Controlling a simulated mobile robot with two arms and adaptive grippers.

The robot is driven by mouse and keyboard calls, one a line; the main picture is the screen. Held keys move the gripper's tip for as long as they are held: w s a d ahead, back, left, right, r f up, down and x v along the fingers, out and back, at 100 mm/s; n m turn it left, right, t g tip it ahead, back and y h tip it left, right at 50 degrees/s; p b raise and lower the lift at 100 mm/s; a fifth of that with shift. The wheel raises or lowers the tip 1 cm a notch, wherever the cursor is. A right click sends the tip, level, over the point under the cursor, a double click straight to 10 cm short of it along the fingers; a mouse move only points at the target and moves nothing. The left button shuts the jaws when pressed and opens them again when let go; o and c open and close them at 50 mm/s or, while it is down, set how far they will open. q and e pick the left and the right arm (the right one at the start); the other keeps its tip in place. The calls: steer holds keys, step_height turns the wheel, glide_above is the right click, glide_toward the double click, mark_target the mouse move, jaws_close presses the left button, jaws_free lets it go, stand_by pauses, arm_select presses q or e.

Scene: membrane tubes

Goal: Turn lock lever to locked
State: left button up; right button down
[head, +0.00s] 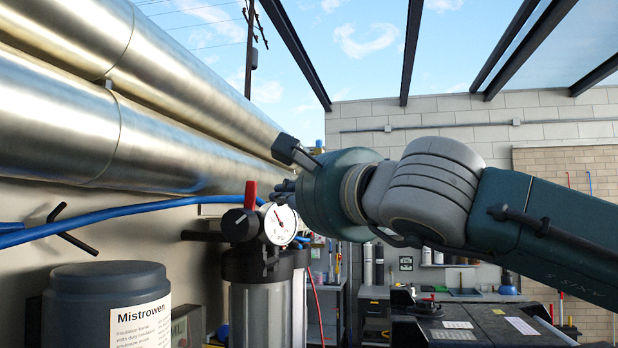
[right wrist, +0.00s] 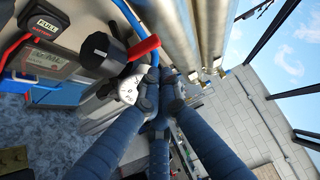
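The red lever (head: 250,195) points up from a black valve knob on top of the filter housing (head: 266,303) in the head view. In the right wrist view the red lever (right wrist: 145,46) sticks out from the black knob. A white round gauge (head: 279,223) is beside it. My right gripper (head: 284,190) is just right of the lever and gauge, its fingers partly hidden behind its own palm. In the right wrist view its blue fingers (right wrist: 160,92) reach toward the gauge, with the lever apart from them. Their opening is unclear. My left gripper is out of view.
Large metal pipes (head: 130,115) run along the wall above the lever. A blue hose (head: 110,217) passes behind it. A dark canister (head: 105,308) labelled Mistrowen stands at the front left. A black workbench (head: 480,318) is at the right.

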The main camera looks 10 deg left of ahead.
mark_target(249, 205)
steer(key=shift+s+a+r, duration=0.1)
steer(key=shift+a, duration=0.8)
steer(key=shift+a+r+b, duration=0.25)
steer(key=shift+a+b, duration=0.1)
steer(key=shift+a, duration=0.2)
